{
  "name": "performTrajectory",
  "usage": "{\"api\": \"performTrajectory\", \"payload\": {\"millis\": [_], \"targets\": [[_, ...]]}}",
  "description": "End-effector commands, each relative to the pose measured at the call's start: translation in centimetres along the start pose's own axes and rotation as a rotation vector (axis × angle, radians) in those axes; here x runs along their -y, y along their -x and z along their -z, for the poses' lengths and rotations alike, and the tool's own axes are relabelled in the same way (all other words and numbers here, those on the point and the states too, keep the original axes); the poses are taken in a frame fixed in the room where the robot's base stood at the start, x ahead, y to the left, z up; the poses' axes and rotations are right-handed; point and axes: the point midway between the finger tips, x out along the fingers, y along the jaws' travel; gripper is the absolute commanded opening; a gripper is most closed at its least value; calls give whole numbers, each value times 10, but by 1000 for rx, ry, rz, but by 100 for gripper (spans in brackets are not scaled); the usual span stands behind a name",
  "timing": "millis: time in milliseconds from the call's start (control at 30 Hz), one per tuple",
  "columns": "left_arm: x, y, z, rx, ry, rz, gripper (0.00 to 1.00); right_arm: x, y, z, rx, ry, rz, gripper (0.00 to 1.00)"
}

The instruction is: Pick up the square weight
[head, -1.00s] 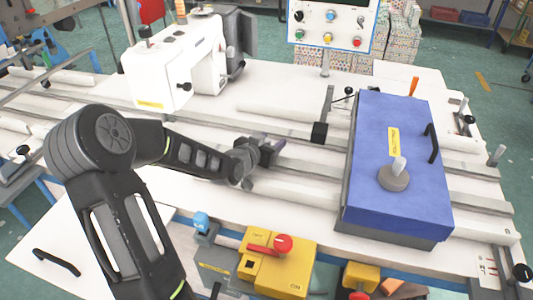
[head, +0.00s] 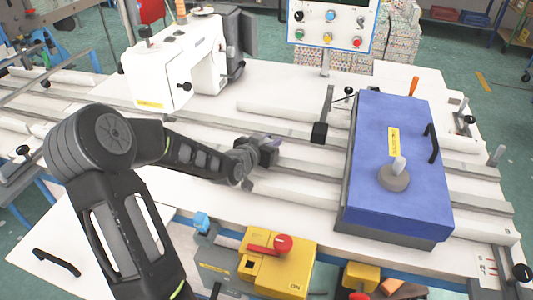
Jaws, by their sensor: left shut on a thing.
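My left gripper (head: 268,149) is over the white machine table, left of the black block on the rail. It is shut on a small dark thing, which looks to be the square weight. The jaws hide most of it, so its shape and whether it touches the table cannot be told. My right gripper is not in view.
A blue box (head: 375,125) with a round grey weight (head: 394,178) on it stands to the right. A black block (head: 319,132) sits by the rail between. A white sewing machine (head: 170,70) stands at the back left. A yellow switch box (head: 275,270) is at the front.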

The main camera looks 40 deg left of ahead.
Motion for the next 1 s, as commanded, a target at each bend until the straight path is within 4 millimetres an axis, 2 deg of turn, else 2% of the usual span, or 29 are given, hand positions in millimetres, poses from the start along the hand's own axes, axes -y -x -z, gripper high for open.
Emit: {"api": "performTrajectory", "payload": {"millis": [833,1000], "targets": [[0,0,3,-5,-2,0,0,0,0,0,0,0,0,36],[0,3,12,-8,-4,1,0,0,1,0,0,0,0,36]]}}
